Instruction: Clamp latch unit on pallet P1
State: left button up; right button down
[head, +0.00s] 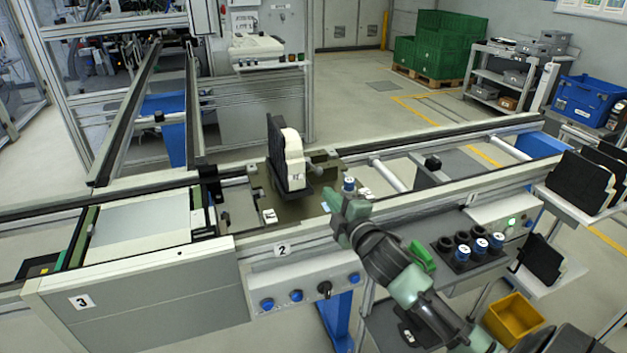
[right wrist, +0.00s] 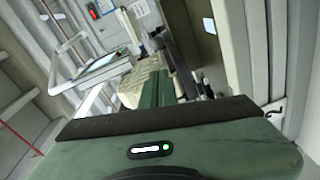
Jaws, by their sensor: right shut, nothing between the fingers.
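The pallet (head: 240,207) sits on the line at station 2, with white labels on its plate. The latch unit (head: 292,160), a cream part with a black back, stands upright on it. A blue-topped knob (head: 349,184) stands at the pallet's right side. My right gripper (head: 336,200) is shut and empty, just in front of the knob and to the right of the latch unit; I cannot tell if it touches the knob. In the right wrist view its green fingers (right wrist: 156,92) are together, with a cream surface behind them. My left gripper is not in view.
A holder with several black and blue caps (head: 480,246) is on the shelf right of my arm. Black parts (head: 578,182) stand on a rack at the right. A yellow bin (head: 515,320) is below. The front rail and button panel (head: 305,287) border the line.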

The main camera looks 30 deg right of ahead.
jog(key=w, duration=0.3)
jog(key=w+d+p, duration=0.1)
jog(key=w, duration=0.5)
jog(key=shift+w+d+f+p, duration=0.25)
jog(key=shift+w+d+p, duration=0.1)
jog(key=shift+w+p, duration=0.05)
jog(key=shift+d+n, duration=0.1)
jog(key=shift+n, duration=0.2)
